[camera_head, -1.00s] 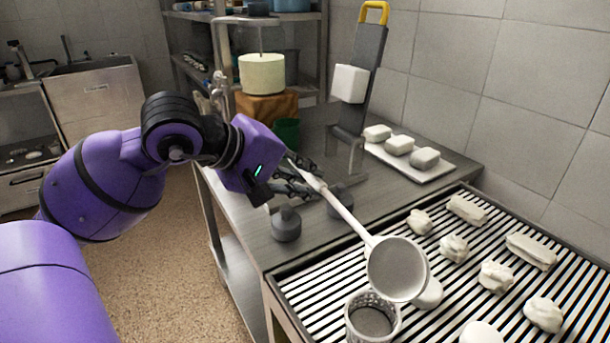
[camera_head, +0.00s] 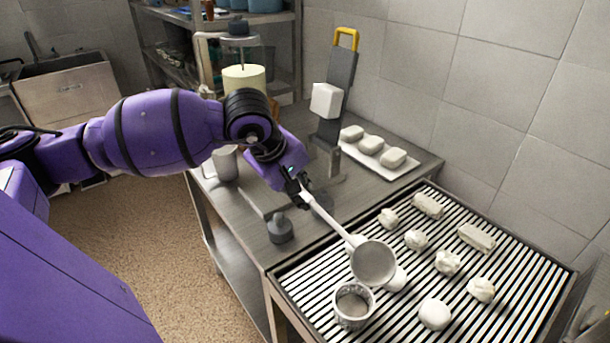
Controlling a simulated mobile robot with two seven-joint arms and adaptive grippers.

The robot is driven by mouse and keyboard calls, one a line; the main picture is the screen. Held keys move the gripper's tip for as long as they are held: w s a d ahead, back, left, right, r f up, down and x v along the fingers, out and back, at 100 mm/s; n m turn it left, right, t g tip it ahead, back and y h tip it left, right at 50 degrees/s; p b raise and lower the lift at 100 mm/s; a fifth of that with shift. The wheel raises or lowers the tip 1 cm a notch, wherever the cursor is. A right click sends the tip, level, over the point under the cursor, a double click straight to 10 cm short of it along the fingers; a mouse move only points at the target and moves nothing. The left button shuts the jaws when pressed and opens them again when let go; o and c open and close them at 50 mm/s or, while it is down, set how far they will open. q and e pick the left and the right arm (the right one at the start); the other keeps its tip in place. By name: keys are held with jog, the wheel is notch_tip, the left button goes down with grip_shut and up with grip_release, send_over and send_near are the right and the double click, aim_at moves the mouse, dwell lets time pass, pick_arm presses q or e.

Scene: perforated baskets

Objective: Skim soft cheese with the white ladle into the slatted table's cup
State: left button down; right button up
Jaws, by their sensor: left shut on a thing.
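My left gripper (camera_head: 299,187) is shut on the handle of the white ladle (camera_head: 374,264), over the steel counter's front part. The ladle slants down to the right. Its round bowl shows an empty-looking grey inside and hangs over the slatted table (camera_head: 532,290). A perforated metal cup (camera_head: 353,307) stands upright on the slats just below and left of the bowl. A white soft cheese piece (camera_head: 397,281) is partly hidden behind the bowl's right edge. A rounder cheese (camera_head: 434,314) lies to the right of the cup. My right gripper is not in view.
Several white lumps, such as this one (camera_head: 447,262), lie across the slats. Behind stand a tray of white blocks (camera_head: 410,172) and an upright board with a yellow handle (camera_head: 345,40). A dark grey weight (camera_head: 280,228) sits on the counter left of the ladle.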

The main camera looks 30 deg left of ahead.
pick_arm(q)
jog(key=shift+w+d+r+g+y+p, duration=0.15)
jog(key=shift+r+g+y+p, duration=0.25)
jog(key=shift+g, duration=0.7)
jog(key=shift+w+g+y, duration=0.2)
jog(key=shift+g+y, duration=0.1)
jog(key=shift+g, duration=0.4)
jog(key=shift+g+p, duration=0.3)
jog(key=shift+g, duration=0.3)
jog(key=shift+y, duration=0.3)
jog(key=shift+s, duration=0.1)
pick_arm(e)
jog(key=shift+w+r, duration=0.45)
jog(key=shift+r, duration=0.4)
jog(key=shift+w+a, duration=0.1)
